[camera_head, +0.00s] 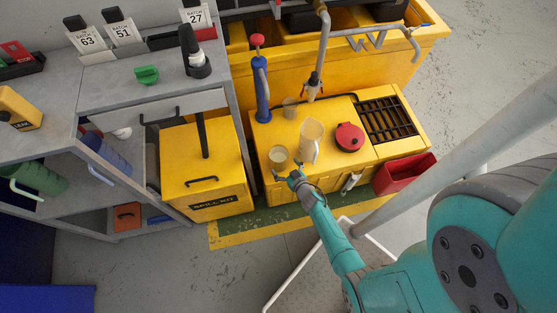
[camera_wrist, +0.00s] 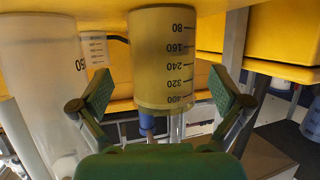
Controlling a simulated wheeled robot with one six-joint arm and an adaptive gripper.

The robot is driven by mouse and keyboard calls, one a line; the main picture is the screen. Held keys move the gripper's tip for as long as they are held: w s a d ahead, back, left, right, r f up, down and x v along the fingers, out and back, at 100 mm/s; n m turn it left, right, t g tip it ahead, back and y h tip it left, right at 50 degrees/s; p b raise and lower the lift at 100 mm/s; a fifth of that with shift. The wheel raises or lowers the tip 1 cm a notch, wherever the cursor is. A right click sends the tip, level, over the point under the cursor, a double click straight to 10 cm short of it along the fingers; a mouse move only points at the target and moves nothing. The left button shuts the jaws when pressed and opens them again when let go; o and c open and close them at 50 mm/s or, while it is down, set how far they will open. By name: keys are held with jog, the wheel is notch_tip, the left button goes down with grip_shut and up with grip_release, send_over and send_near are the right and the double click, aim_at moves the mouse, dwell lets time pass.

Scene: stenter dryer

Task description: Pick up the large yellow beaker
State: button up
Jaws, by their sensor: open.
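The large yellow beaker (camera_head: 278,157), clear-walled with a yellowish look, stands on the yellow bench top (camera_head: 262,190) near its front left. In the wrist view, where the scene appears upside down, the beaker (camera_wrist: 164,50) shows a scale from 80 to 400. My gripper (camera_head: 290,175) is just in front of the beaker, slightly to its right. In the wrist view my gripper (camera_wrist: 162,92) is open, one finger to each side of the beaker in the picture. I see no finger touching it. Whether the beaker is between the pads in depth is unclear.
A clear pitcher (camera_head: 311,145) stands close right of the beaker. A smaller beaker (camera_head: 290,107) is behind. A red lidded container (camera_head: 348,137) and dark grate (camera_head: 388,118) are further right. A spill kit box (camera_head: 175,185) is left.

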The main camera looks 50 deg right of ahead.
aim_at(274, 155)
jog(key=shift+x, duration=2.65)
jog(key=shift+w+a, duration=0.1)
jog(key=shift+a, duration=0.05)
jog(key=c, duration=1.3)
jog(key=shift+r, duration=0.15)
jog(key=shift+r, duration=8.9)
